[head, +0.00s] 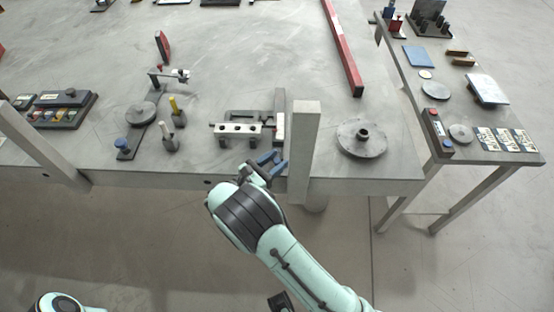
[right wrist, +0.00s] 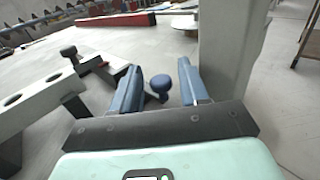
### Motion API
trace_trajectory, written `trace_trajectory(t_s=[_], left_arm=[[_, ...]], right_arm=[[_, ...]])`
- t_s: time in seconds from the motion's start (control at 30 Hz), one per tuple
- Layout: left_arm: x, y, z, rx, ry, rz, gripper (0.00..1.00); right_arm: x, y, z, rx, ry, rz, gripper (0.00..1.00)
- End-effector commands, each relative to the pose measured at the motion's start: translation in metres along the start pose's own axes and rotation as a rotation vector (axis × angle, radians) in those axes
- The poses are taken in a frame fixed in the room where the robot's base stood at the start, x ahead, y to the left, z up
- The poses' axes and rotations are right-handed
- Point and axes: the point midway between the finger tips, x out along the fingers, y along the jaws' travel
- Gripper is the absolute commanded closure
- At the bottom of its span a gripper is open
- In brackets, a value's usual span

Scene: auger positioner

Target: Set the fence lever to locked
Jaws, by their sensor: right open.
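My right gripper (head: 268,165) is open at the table's front edge, beside a grey upright post. In the right wrist view its two blue fingers (right wrist: 158,88) stand apart. A round blue knob on a short stem (right wrist: 160,84) shows between and beyond them, not gripped. It looks like the fence lever's end, but I cannot tell its setting. In the head view the gripper hides this spot. The pale fence bar with holes (head: 236,129) lies just left of the gripper on a dark bracket; it also shows in the right wrist view (right wrist: 30,98). My left gripper is not in view.
The tall grey post (head: 304,140) stands close on the gripper's right. Further right is a round grey plate with a hub (head: 361,138). Yellow-topped and grey pegs (head: 176,112) stand to the left. A long red bar (head: 342,45) lies behind.

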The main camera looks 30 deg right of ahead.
Motion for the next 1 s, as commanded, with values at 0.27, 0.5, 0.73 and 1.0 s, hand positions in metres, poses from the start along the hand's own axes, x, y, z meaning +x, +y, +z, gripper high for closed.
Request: trace_trajectory(t_s=[0.27, 0.5, 0.73, 1.0], left_arm=[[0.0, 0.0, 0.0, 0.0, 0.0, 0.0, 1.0], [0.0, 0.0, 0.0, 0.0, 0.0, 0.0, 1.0], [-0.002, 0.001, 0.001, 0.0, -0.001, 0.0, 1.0], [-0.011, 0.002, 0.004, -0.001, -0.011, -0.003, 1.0]], right_arm=[[0.007, 0.0, 0.0, 0.0, 0.0, 0.0, 0.56], [0.007, 0.0, 0.0, 0.0, 0.0, 0.0, 0.95], [0.008, -0.001, 0.001, -0.001, -0.003, 0.019, 1.0], [0.013, -0.005, 0.002, -0.001, -0.001, 0.128, 1.0]])
